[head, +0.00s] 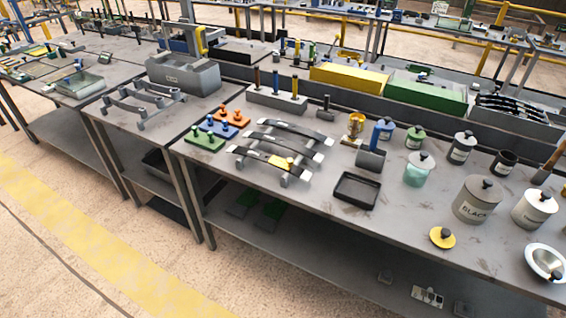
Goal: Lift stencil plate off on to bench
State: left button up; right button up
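A yellow plate with a small knob (281,162), which looks like the stencil plate, lies across the middle of the front curved dark leaf spring (249,153). That spring rests on a grey rack with two more springs behind it, one in the middle (272,141) and one at the back (297,132). The rack stands on the grey bench (400,228). Neither of my grippers is in view.
Orange (232,115), blue (217,127) and green (204,138) knobbed plates lie left of the rack. An empty black tray (356,190) is to its right. Cans, jars and a round yellow lid (442,237) stand further right. Bare bench lies in front of the rack and around the tray.

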aim_at(289, 162)
jog(key=i+j+z, duration=0.1)
jog(key=z, duration=0.25)
jog(key=i+j+z, duration=0.1)
jog(key=z, duration=0.25)
jog(key=i+j+z, duration=0.1)
jog(key=j+z, duration=0.25)
jog(key=l, duration=0.1)
